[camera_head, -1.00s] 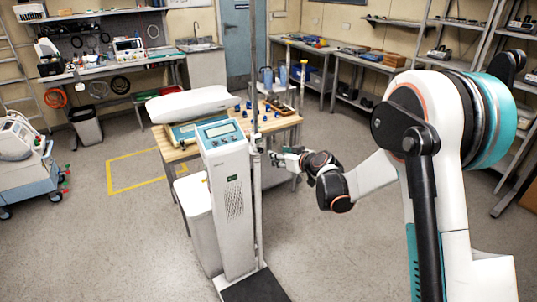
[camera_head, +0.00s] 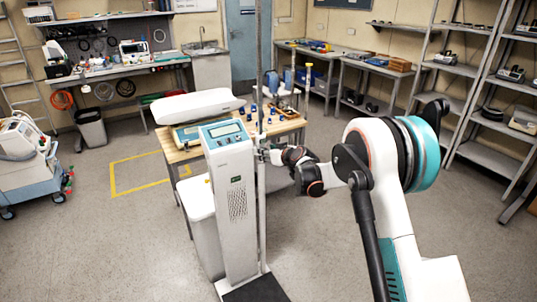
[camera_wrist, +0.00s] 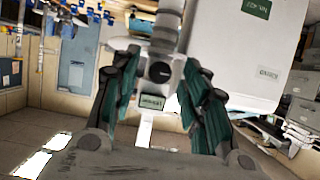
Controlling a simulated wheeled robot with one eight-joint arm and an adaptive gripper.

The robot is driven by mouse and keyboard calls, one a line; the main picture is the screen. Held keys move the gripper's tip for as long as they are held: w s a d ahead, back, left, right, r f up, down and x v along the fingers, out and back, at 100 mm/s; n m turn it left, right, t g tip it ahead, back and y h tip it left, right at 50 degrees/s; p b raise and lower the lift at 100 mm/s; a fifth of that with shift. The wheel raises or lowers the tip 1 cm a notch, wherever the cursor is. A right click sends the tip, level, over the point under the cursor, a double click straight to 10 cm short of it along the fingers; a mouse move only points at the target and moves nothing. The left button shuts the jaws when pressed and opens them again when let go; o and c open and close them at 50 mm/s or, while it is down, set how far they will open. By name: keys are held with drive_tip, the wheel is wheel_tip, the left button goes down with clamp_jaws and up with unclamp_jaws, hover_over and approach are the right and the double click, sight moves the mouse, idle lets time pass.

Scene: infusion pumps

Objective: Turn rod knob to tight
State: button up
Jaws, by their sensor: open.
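A tall thin metal rod (camera_head: 262,205) stands on the right side of a white column unit (camera_head: 228,190) with a display on top. In the wrist view the rod (camera_wrist: 168,22) runs down into a grey clamp with a dark round knob (camera_wrist: 159,72) facing the camera. My gripper (camera_wrist: 160,58) is open, with one green-lined finger on each side of the knob. I cannot tell whether the fingers touch it. In the head view my gripper (camera_head: 270,156) is beside the rod, small and partly hidden by my wrist; the knob is too small to make out there.
A wooden table (camera_head: 283,127) with blue-topped items stands behind the column. A black base plate (camera_head: 257,290) lies at the column's foot. A medical cart (camera_head: 25,165) stands at the left, and shelves line the right wall. The floor around is mostly clear.

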clamp_jaws()
drive_tip(key=shift+m+y, duration=0.3)
drive_tip(key=m+y+b, duration=0.1)
drive_tip(key=m+y, duration=0.1)
drive_tip(key=m, duration=0.2)
drive_tip(key=m+g+y+b, duration=0.1)
drive_tip(key=m+y+b, duration=0.1)
drive_tip(key=m, duration=0.2)
drive_tip(key=f+m+y+b, duration=0.1)
drive_tip(key=m+y, duration=0.2)
drive_tip(key=m, duration=0.1)
drive_tip(key=shift+w+d+m+g+b, duration=0.25)
drive_tip(key=shift+d+m+g+b, duration=0.05)
drive_tip(key=shift+d+b, duration=0.1)
idle(0.4)
idle(0.4)
